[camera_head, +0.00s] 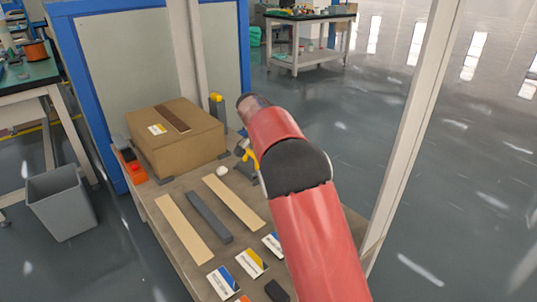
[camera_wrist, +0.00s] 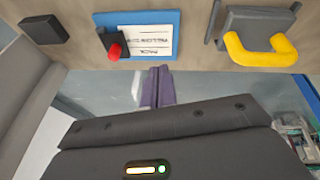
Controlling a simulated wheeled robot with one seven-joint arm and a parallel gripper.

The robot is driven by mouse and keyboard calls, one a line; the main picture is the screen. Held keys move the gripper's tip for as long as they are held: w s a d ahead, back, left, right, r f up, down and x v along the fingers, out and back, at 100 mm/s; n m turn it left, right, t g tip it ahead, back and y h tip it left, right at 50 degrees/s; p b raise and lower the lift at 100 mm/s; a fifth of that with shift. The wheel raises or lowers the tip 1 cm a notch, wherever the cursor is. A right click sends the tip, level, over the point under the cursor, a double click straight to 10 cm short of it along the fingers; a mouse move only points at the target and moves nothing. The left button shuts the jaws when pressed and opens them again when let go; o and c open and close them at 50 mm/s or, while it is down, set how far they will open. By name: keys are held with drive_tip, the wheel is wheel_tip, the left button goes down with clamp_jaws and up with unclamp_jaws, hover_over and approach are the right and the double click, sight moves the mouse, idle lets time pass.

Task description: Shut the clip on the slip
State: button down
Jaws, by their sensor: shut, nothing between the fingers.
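In the wrist view, a white slip (camera_wrist: 148,42) with a blue border and printed text, upside down in this picture, lies against a tan board. A small dark clip (camera_wrist: 108,38) with a red tip (camera_wrist: 115,52) lies over the slip's left part. I cannot tell whether the clip is open or shut. My gripper (camera_wrist: 158,72) is shut and empty, its two fingers together just below the slip's lower edge in the picture, to the right of the red tip. In the head view my red arm hides the gripper; I cannot make out this slip and clip there.
In the wrist view, a yellow handle (camera_wrist: 262,52) on a grey block is right of the slip, and a black block (camera_wrist: 45,29) is left. In the head view, a cardboard box (camera_head: 185,145), wooden strips (camera_head: 182,228) and several cards (camera_head: 251,262) cover the bench.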

drive_tip(key=shift+w+a+r, duration=0.45)
drive_tip(key=shift+a+r, duration=0.3)
drive_tip(key=shift+a, duration=0.1)
drive_tip(key=s+d+r+n+y, duration=0.1)
drive_tip(key=s+d+r, duration=0.25)
drive_tip(key=s, duration=0.25)
drive_tip(key=s+d+r+n+t+y, duration=0.1)
drive_tip(key=s+d+r+n, duration=0.1)
drive_tip(key=s+r, duration=0.3)
drive_tip(key=s+d+r+n+y, duration=0.1)
drive_tip(key=s+d+r, duration=0.2)
drive_tip(key=s, duration=0.4)
drive_tip(key=s+f+n+t, duration=0.1)
drive_tip(key=s+f+n, duration=0.1)
drive_tip(key=s, duration=0.9)
drive_tip(key=s+d+f+n+t, duration=0.1)
drive_tip(key=s+f+n+t, duration=0.1)
drive_tip(key=s, duration=1)
drive_tip(key=shift+s+d+f+n+y, duration=0.25)
drive_tip(key=shift+f+n+y, duration=0.15)
drive_tip(key=shift+f, duration=0.25)
